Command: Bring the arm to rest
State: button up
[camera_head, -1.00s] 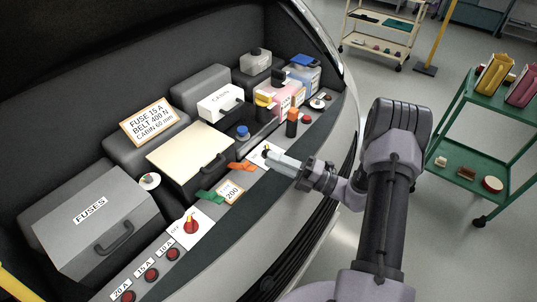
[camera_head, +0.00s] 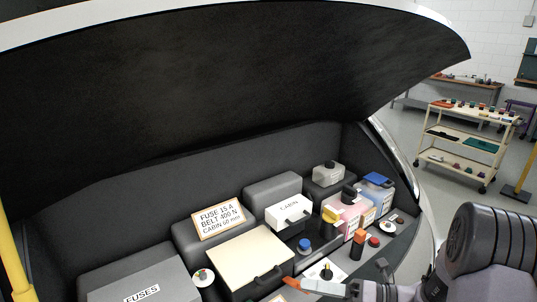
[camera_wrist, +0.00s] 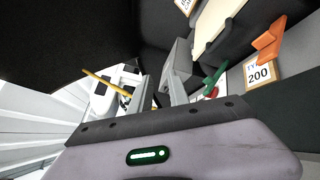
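My gripper (camera_head: 352,290) is at the bottom edge of the head view, over the front ledge of the engine bay, and most of it is cut off there. In the wrist view its two grey fingers (camera_wrist: 158,84) stand apart, with nothing visible held between them. My arm shows at the lower right of the head view. An orange lever (camera_head: 312,286) shows close to the fingertips in the head view; I cannot tell whether they touch.
The raised black hood (camera_head: 220,85) hangs over the bay. The grey fuse box (camera_head: 105,275), cream-lidded box (camera_head: 250,258), cabin box (camera_head: 290,211) and coloured bottles (camera_head: 350,205) fill it. A cream cart (camera_head: 465,130) stands at the right. A green lever (camera_wrist: 215,80) shows in the wrist view.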

jog(key=s+a+r+n+g+h+b, duration=0.1)
jog(key=s+a+r+n+g+h, duration=0.2)
jog(key=s+n, duration=0.35)
jog(key=s+a+r+n+g+h, duration=0.1)
jog(key=s+a+n+g+h, duration=0.25)
jog(key=s+n, duration=0.35)
jog(key=s+d+r+n+t+h, duration=0.2)
jog(key=n+t+h, duration=0.2)
jog(key=n, duration=0.3)
jog(key=s+d+r+n+t+h+b, duration=0.1)
jog(key=s+d+r+n+t+h, duration=0.1)
jog(key=n+h, duration=0.3)
jog(key=s+d+n+t, duration=0.1)
jog(key=n, duration=0.2)
jog(key=shift+d+t, duration=0.35)
jog(key=shift+s+r, duration=0.1)
